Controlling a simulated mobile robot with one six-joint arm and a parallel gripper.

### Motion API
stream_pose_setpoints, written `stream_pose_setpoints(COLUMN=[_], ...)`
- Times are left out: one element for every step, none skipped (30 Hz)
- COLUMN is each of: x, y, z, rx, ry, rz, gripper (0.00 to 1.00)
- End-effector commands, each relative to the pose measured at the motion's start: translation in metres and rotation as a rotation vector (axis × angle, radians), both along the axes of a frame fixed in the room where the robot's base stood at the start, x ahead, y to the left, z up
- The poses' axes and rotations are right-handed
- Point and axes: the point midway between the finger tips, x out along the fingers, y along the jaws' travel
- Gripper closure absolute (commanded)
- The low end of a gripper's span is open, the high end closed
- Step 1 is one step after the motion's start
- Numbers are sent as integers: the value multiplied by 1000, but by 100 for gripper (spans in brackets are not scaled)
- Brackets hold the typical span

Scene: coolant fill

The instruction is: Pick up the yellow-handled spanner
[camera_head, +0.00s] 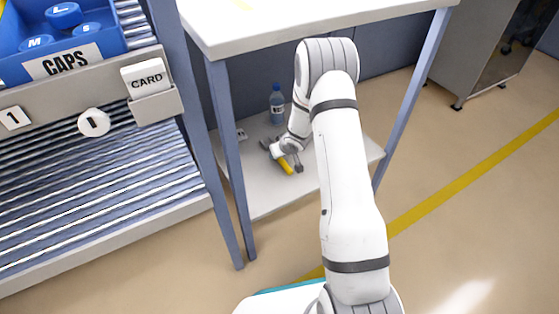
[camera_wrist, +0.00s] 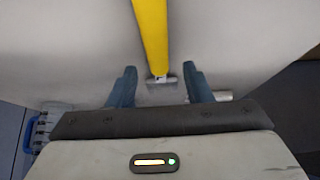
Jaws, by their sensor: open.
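The yellow-handled spanner (camera_head: 286,168) lies on the lower shelf of the white-topped table, partly covered by my gripper. In the wrist view its yellow handle (camera_wrist: 151,35) runs down from the top edge, and a small grey metal part shows at its lower end. My gripper (camera_head: 281,157) is low over the shelf at the spanner. In the wrist view my gripper (camera_wrist: 159,72) is open, one finger on each side of the handle's lower end, with gaps on both sides. I cannot tell the height left between the fingers and the handle.
A water bottle (camera_head: 277,104) stands on the shelf (camera_head: 258,203) behind my gripper. A small grey item (camera_head: 242,134) lies left of it. Table legs and the white top (camera_head: 280,23) frame the shelf opening. A roller rack (camera_head: 100,185) stands at left, a wheeled cabinet (camera_head: 480,50) at right.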

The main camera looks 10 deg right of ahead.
Motion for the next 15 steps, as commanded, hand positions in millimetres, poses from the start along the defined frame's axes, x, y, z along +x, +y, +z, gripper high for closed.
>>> stream_pose_setpoints(x=[3, 5, 7, 8, 9, 10, 10, 10, 10, 10, 10, 10, 10, 10, 10], y=[1, 1, 1, 1, 1, 1, 1, 1, 0, 0, 0, 0, 0, 0, 0], z=[-11, -13, -16, -17, -18, -18, -18, -18, -17, -17, -17, -17, -17, -17, -17], rx=[0, -1, -1, -1, -1, -1, -1, -1, -1, -1, -1, 0, 0, -1, -1], ry=[1, 1, 1, 1, 1, 1, 1, 1, 1, 1, 1, 1, 1, 1, 1], rz=[0, -1, -1, -3, -3, -4, -4, -5, -5, -5, -5, -6, -6, -6, -6], gripper=[54, 54, 54, 54, 54, 54, 54, 54, 54, 54, 54, 54, 56, 58, 62])
